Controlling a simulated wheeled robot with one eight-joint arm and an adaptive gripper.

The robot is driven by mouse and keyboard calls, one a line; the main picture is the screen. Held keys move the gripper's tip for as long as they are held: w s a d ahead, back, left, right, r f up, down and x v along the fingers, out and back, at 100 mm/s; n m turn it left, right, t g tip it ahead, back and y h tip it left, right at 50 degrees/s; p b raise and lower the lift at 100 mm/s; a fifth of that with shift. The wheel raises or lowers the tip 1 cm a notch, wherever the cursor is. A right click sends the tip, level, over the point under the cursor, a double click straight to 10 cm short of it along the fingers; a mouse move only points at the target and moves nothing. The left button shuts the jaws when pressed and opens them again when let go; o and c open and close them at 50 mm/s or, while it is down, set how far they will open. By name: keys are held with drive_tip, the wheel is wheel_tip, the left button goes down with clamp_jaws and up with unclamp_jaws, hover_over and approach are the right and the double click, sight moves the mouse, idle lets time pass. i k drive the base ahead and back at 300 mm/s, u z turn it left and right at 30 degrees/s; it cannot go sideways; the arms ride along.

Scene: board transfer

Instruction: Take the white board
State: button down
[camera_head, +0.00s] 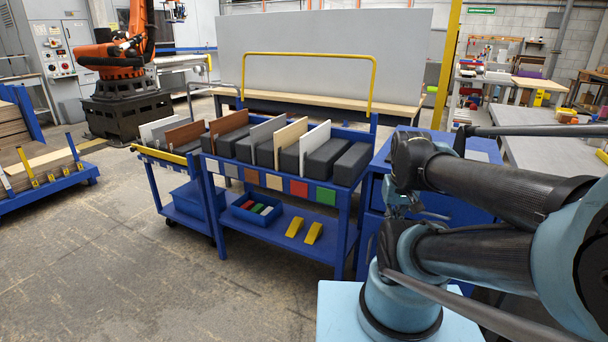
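A white board (318,135) stands upright in the blue cart (342,198), between dark grey blocks. Only its upper part and near edge show. A second whitish board (155,129) stands at the left end of the smaller cart on the left. My arm fills the right side of the view. What looks like my gripper (392,200) shows only in part, right of the blue cart and apart from the white board. My arm partly hides it, and I cannot make out its fingers.
A beige board (290,140) and a grey board (266,135) stand left of the white one. A yellow bar (308,54) arches behind the cart. A blue cabinet (452,210) stands at right. The floor in front is clear.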

sight(310, 142)
drive_tip(key=u, duration=0.85)
drive_tip(key=i, duration=0.75)
drive_tip(key=u, duration=0.85)
